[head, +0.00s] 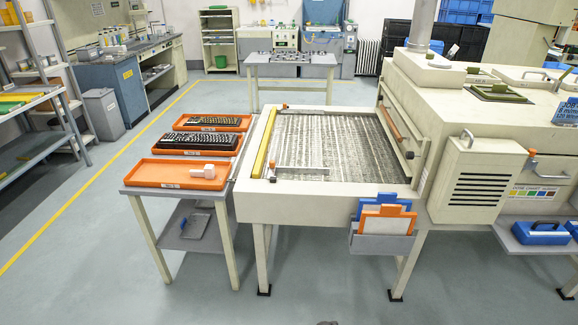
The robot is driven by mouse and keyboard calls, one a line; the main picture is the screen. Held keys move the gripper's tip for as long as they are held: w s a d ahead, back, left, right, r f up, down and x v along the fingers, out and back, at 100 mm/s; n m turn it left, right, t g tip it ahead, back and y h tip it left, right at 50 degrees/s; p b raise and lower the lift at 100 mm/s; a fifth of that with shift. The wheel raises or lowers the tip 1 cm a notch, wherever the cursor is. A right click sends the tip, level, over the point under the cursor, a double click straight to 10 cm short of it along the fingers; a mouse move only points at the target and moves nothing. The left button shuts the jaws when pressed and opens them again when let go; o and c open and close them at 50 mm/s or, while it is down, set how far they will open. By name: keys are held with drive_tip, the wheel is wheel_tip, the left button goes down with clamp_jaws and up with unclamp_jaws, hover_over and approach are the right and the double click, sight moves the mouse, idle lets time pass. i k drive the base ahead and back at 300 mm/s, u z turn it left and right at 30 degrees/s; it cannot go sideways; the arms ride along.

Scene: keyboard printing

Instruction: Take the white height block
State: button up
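A small white block-shaped piece (207,171) lies toward the right end of the front orange tray (150,173). It looks like the white height block, with a narrower part reaching left from it. The tray is on the grey side table (140,192) left of the big cream machine. Nothing covers the piece. My gripper is not seen; only a tiny dark shape shows at the bottom edge, and I cannot tell what it is.
Two more orange trays, each with a dark keyboard (206,141), lie behind the front tray. The machine's conveyor bed (335,145) stands close on the right. Blue and orange panels (383,215) hang in a front holder. The floor in front and left is clear.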

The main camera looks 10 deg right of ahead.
sight(208, 172)
drive_tip(key=i, duration=0.85)
drive_tip(key=z, duration=0.05)
